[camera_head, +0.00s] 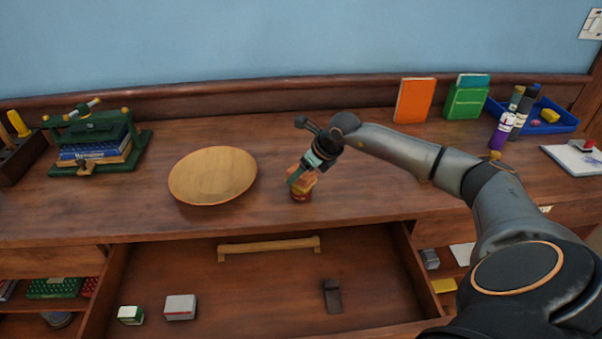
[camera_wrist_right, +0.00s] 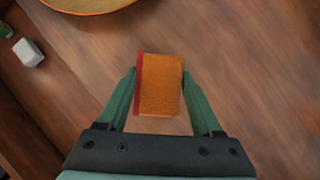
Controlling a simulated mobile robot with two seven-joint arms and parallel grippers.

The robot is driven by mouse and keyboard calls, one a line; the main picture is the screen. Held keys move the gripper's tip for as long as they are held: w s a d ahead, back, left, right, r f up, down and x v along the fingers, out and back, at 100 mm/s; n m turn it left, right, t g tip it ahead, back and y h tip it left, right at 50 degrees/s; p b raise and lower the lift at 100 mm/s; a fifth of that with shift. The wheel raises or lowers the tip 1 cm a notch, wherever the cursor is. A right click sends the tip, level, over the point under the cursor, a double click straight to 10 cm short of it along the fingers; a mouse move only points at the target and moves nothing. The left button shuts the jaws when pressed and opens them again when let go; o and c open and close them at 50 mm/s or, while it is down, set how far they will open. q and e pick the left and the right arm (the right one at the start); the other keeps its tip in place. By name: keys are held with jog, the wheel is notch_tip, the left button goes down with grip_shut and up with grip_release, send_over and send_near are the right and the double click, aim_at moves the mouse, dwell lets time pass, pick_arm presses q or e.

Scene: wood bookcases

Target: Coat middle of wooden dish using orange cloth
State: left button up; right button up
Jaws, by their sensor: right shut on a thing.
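The wooden dish (camera_head: 212,175) is a shallow, round, light-coloured bowl on the desk top, left of centre. Its rim also shows at the top of the right wrist view (camera_wrist_right: 90,5). My right gripper (camera_head: 302,180) is to the right of the dish, pointing down, low over the desk. It is shut on the orange cloth (camera_wrist_right: 162,85), which looks like a folded orange pad with a red edge. In the head view the cloth is small and partly hidden by the fingers; whether it touches the desk is unclear. My left gripper is out of view.
An open drawer (camera_head: 370,270) below holds small boxes (camera_head: 180,307) and a dark item (camera_head: 332,296). A green book press (camera_head: 95,140) stands left. An orange book (camera_head: 414,100), bottles (camera_head: 502,130) and a blue tray (camera_head: 540,118) stand right. Desk between dish and gripper is clear.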

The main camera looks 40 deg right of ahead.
aim_at(290, 168)
jog(key=shift+r+p, duration=1.55)
jog(key=shift+r, duration=1.05)
jog(key=shift+a+f, duration=0.1)
jog(key=shift+a, duration=0.2)
jog(key=s+a+n+g+y, duration=0.3)
jog(key=s+a+n+g, duration=0.1)
jog(key=a+n, duration=0.5)
jog(key=s+a+n+g+y, duration=0.2)
jog(key=s+a+n+g, duration=0.1)
jog(key=a+n, duration=0.55)
jog(key=s+a+r+n+g+h, duration=0.2)
jog(key=s+n, duration=0.3)
jog(key=n, duration=0.3)
jog(key=s+a+r+n+g+h+p, duration=0.1)
jog(key=s+a+r+n+g+h, duration=0.2)
jog(key=n, duration=0.5)
notch_tip(290, 168, up, 2)
jog(key=shift+s+r+g+h+p, duration=0.15)
jog(key=shift+s+g+h+p, duration=0.3)
jog(key=shift+s, duration=0.6)
